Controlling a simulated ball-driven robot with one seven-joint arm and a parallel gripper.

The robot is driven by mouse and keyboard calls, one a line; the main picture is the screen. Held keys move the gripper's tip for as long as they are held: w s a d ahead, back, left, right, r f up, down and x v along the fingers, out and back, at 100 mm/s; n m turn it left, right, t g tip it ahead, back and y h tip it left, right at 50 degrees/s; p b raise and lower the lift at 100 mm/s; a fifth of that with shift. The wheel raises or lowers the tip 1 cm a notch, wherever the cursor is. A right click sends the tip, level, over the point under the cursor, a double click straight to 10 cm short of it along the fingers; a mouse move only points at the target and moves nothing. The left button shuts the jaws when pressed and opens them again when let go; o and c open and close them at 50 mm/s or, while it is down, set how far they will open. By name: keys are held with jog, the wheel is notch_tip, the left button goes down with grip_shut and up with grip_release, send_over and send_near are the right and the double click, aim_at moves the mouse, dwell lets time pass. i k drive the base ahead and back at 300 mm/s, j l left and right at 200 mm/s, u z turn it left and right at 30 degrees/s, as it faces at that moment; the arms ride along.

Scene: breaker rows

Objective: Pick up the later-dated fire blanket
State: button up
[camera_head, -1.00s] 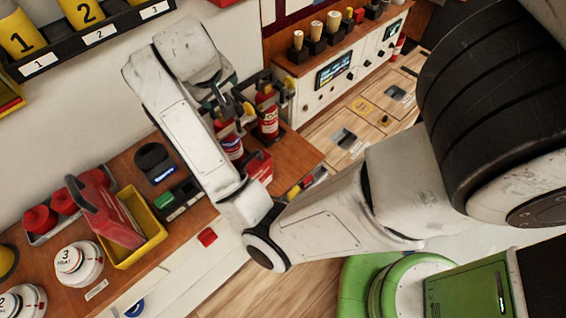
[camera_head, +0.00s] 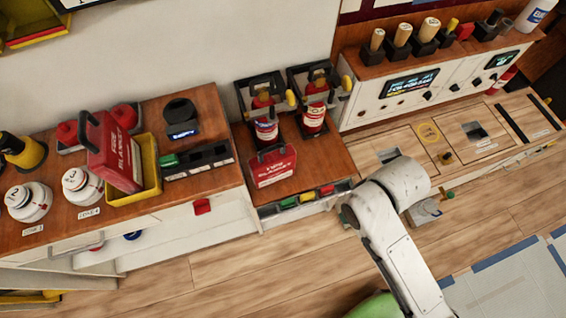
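One red fire blanket case (camera_head: 113,152) with white lettering leans upright in a yellow tray on the left wooden counter. A second, smaller-looking red case (camera_head: 272,166) with a dark handle stands on the lower wooden top, in front of two fire extinguishers; it looks like the other blanket. I cannot read a date on either. My arm reaches in from the bottom right, with its wrist over the floor in front of the console.
Two red extinguishers (camera_head: 313,118) stand in black brackets behind the second case. White numbered domes (camera_head: 82,186), red jars and a black round holder (camera_head: 181,116) crowd the left counter. A console (camera_head: 405,85) with knobs stands at right. The wooden floor (camera_head: 230,270) in front is open.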

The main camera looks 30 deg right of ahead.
aim_at(275, 164)
jog(key=l+u, duration=0.25)
jog(key=l, duration=0.25)
jog(key=l+u, duration=0.2)
jog(key=l, duration=0.3)
jog(key=k+l+u, duration=0.25)
jog(key=l, duration=0.25)
jog(key=i, duration=0.1)
